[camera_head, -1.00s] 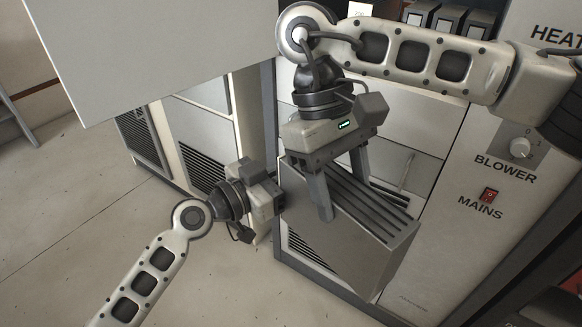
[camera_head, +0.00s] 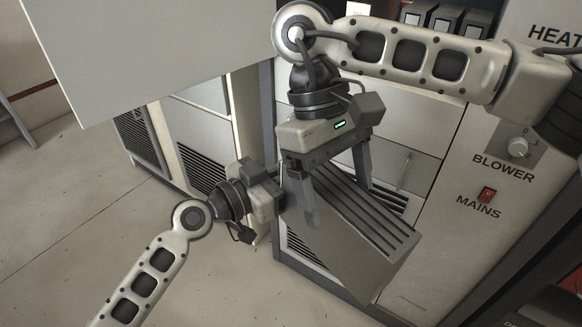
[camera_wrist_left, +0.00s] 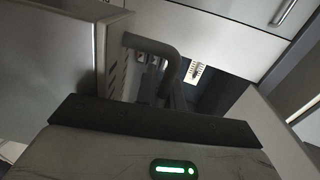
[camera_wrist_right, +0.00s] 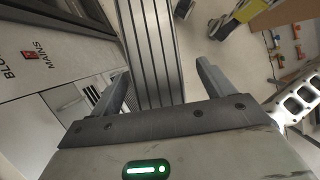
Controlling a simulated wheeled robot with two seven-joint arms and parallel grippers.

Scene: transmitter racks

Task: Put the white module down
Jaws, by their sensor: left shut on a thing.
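The white module (camera_head: 352,240), a pale grey box with a dark slotted top, is tilted in front of the cabinet. My left gripper (camera_head: 281,198) comes from the left and is shut on it; in the left wrist view the module's side (camera_wrist_left: 55,60) and a bent grey handle (camera_wrist_left: 155,45) are close to the gripper. The exact grip is partly hidden. My right gripper (camera_head: 337,203) is above the module, pointing down, with its fingers spread. In the right wrist view the slotted top (camera_wrist_right: 155,55) shows between these separated fingers; I cannot tell whether they touch it.
The cabinet panel with the BLOWER knob (camera_head: 518,148) and red MAINS switch (camera_head: 487,195) stands at right. A large pale panel (camera_head: 165,50) covers the upper left. Louvred cabinets (camera_head: 200,140) stand behind. The floor (camera_head: 60,220) at left is clear.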

